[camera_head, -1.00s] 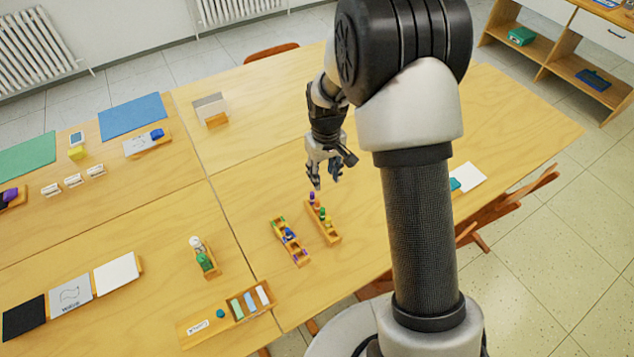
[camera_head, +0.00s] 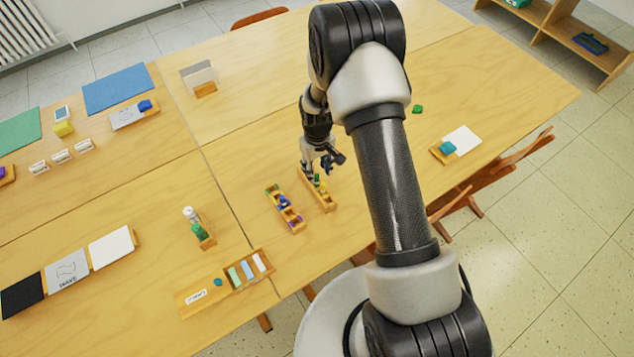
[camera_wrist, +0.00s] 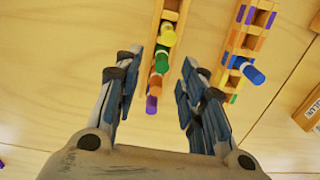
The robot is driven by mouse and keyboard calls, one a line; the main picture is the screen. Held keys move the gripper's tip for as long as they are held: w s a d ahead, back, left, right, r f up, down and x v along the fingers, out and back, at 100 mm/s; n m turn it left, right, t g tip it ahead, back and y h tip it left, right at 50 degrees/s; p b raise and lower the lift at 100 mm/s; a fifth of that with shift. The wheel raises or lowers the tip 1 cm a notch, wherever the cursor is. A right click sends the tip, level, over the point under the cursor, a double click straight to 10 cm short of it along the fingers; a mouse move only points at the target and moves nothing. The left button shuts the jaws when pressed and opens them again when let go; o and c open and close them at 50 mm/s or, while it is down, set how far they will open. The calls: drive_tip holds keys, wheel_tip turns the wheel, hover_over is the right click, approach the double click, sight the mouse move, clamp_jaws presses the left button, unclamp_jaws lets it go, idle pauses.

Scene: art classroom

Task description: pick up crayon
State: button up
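The crayons stand in a row in a narrow wooden holder (camera_head: 325,201) on the table. In the wrist view they are a yellow crayon (camera_wrist: 167,33), a green crayon (camera_wrist: 162,58), an orange crayon (camera_wrist: 155,85) and a purple crayon (camera_wrist: 151,104). My gripper (camera_head: 317,172) is over the far end of this holder. In the wrist view my gripper (camera_wrist: 164,66) is open, with its fingers on either side of the row and nothing gripped. In the head view the fingers hide part of the row.
A second wooden holder (camera_head: 291,218) with a blue crayon (camera_wrist: 254,74) lies close beside the first. A tray (camera_head: 238,283) of pale sticks and a small holder with a green item (camera_head: 198,230) stand to the left. The table beyond my gripper is mostly clear.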

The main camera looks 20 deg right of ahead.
sight(317, 175)
wheel_tip(317, 175, down, 5)
drive_tip(key=shift+s+f+b, duration=0.1)
drive_tip(key=shift+b, duration=0.6)
drive_tip(key=shift+c, duration=0.4)
clamp_jaws()
